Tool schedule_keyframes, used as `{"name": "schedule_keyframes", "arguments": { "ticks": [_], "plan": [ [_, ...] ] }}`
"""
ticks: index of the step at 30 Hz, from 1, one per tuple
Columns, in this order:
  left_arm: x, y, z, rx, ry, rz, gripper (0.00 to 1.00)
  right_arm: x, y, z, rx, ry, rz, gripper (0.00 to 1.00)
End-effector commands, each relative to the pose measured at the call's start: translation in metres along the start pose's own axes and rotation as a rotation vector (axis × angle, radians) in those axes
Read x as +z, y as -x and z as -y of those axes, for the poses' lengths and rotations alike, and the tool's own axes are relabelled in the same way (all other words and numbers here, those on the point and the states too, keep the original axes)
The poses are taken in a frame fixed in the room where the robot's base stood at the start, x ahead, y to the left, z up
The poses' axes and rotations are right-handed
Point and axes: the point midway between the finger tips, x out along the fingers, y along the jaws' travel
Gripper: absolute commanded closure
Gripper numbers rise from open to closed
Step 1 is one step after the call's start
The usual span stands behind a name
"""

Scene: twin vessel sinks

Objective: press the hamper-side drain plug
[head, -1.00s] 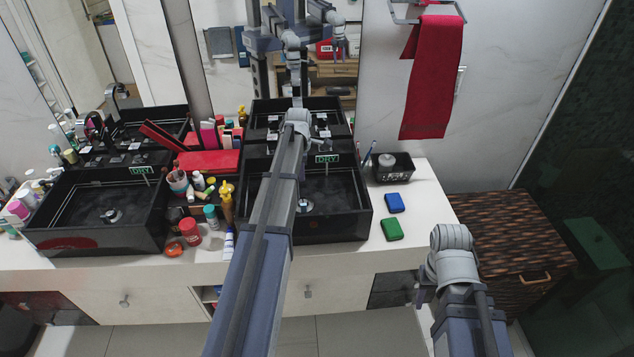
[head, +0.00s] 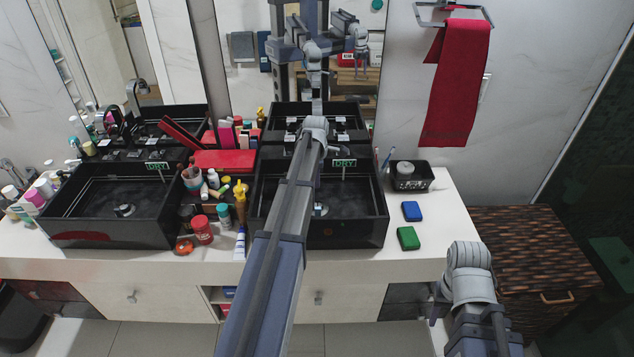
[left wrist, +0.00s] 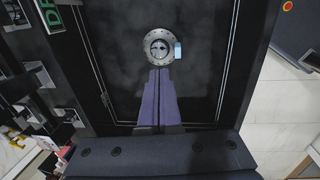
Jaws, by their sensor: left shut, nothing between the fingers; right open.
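The hamper-side sink is the right black vessel sink (head: 376,232), nearest the brown woven hamper (head: 530,240). Its round metal drain plug (head: 319,209) is partly hidden by my left arm in the head view. In the left wrist view the drain plug (left wrist: 159,45) shows whole, on the dark basin floor. My left gripper (left wrist: 160,74) is shut and empty, its tips lined up just below the plug in the picture; I cannot tell whether they touch. The left arm hides it in the head view. My right gripper (head: 437,300) is mostly hidden by its wrist, open, in front of the counter.
A second black sink (head: 110,238) stands left, with bottles, jars and a red box (head: 224,160) between. A DRY sign (head: 343,163) stands at the right sink's back. Blue (head: 412,211) and green (head: 408,238) blocks and a black tray (head: 410,184) lie right of it.

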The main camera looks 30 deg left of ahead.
Motion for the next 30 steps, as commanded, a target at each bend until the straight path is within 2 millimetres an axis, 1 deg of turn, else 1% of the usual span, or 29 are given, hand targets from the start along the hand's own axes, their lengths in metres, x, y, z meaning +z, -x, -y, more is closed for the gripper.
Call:
{"name": "schedule_keyframes", "arguments": {
  "ticks": [1, 15, 18, 23, 30],
  "plan": [
    [0.000, -0.015, 0.000, 0.000, 0.000, 0.000, 1.00, -0.001, -0.015, 0.001, 0.000, 0.000, 0.000, 0.50],
    [0.000, -0.083, 0.000, 0.000, 0.000, 0.000, 1.00, -0.005, -0.081, 0.008, 0.000, 0.000, 0.000, 0.50],
    [0.000, -0.094, 0.000, 0.000, 0.000, 0.000, 1.00, -0.005, -0.093, 0.009, 0.000, 0.000, 0.000, 0.50],
    [0.000, -0.104, 0.000, 0.000, 0.000, 0.000, 1.00, -0.006, -0.102, 0.010, 0.000, 0.000, 0.000, 0.50],
    [0.000, -0.103, 0.000, 0.000, 0.000, 0.000, 1.00, -0.006, -0.102, 0.010, 0.000, 0.000, 0.000, 0.50]
  ]
}}
